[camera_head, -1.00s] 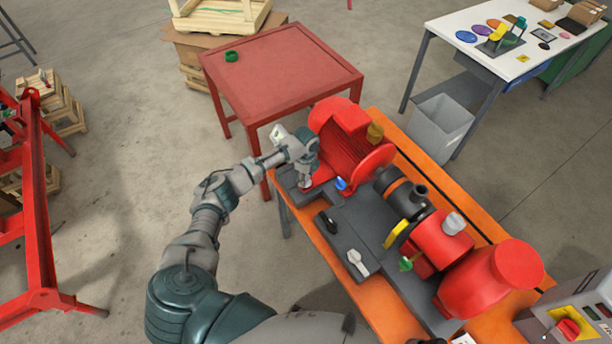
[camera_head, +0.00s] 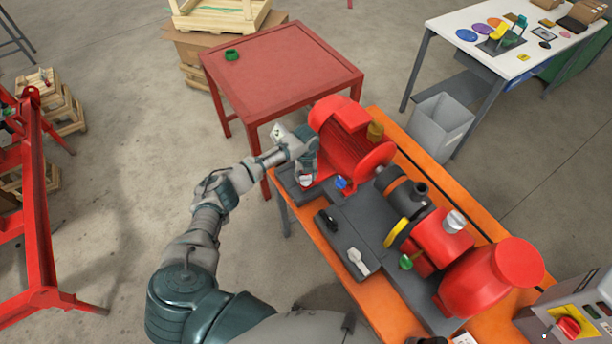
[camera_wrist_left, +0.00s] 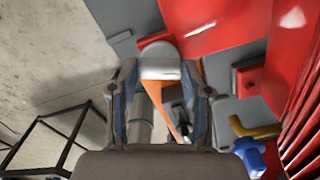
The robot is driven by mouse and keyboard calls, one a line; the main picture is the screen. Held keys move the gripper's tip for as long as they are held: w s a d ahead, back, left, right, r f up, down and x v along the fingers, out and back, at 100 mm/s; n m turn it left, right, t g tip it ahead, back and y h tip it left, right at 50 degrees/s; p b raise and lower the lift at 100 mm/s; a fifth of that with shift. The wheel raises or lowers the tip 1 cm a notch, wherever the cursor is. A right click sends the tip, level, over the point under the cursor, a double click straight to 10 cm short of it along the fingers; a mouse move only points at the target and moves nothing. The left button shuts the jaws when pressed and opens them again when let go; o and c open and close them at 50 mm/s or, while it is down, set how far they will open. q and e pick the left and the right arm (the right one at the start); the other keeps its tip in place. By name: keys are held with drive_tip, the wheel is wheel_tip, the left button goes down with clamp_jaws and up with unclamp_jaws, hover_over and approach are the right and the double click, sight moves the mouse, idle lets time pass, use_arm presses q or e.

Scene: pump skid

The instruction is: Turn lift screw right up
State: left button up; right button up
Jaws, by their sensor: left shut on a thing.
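My left gripper (camera_head: 305,180) is at the left end of the pump skid, beside the red motor (camera_head: 345,140). In the left wrist view its two fingers (camera_wrist_left: 160,100) are on either side of a rounded grey-white knob (camera_wrist_left: 160,62), which I take as the lift screw, and are shut on it. An orange wedge-shaped surface shows below the knob between the fingers. My right gripper is in neither view.
A blue knob (camera_head: 341,183) is close to the right of the gripper; it also shows in the left wrist view (camera_wrist_left: 248,155). A black handle (camera_head: 327,222) and a pale handle (camera_head: 358,262) stand on the grey base (camera_head: 345,222). A red table (camera_head: 285,75) is behind.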

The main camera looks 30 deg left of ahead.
sight(306, 176)
use_arm(q)
drive_tip(key=shift+w+m, duration=0.1)
drive_tip(key=shift+m, duration=0.5)
drive_tip(key=o, duration=1)
drive_tip(key=shift+c, duration=0.2)
drive_tip(key=shift+o, duration=1)
drive_tip(key=shift+w+a+f, duration=0.1)
wheel_tip(306, 176, up, 12)
drive_tip(key=shift+f, duration=0.15)
